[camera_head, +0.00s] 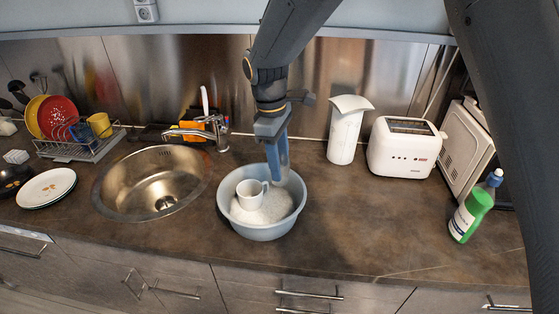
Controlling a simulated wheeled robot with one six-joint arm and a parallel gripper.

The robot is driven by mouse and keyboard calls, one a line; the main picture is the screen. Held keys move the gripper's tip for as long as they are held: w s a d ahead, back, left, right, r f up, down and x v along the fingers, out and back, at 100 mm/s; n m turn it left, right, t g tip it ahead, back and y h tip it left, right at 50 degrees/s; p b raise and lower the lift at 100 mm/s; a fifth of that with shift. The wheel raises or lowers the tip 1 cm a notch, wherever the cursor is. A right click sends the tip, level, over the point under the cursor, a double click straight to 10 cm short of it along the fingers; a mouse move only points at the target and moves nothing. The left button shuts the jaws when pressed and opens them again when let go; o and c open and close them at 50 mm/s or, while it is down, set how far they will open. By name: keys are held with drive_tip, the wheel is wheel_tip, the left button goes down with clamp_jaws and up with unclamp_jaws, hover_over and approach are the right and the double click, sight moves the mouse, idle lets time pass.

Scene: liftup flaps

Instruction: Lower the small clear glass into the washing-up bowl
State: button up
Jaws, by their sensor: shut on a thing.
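The washing-up bowl (226,205) is light blue-grey and stands on the counter to the right of the sink. A white mug and whitish suds show inside it. My gripper (277,165) points down over the back right part of the bowl, its blue finger in front. It is shut on the small clear glass (284,158), which shows only as a faint, see-through shape by the fingers. The finger hides part of the glass. I cannot tell how far the glass's bottom is from the bowl's contents.
A white mug (251,193) sits in the bowl's left half. The steel sink (120,185) and its tap (219,132) are to the left. A white jug (345,132), a toaster (404,150) and a green bottle (472,212) stand to the right. The counter right of the bowl is clear.

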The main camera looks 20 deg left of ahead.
wheel_tip(320, 180, down, 9)
drive_tip(key=b, duration=0.3)
idle(1.4)
drive_tip(key=shift+f+b, duration=1.25)
drive_tip(key=shift+f, duration=1.1)
idle(1.7)
drive_tip(key=o, duration=1.2)
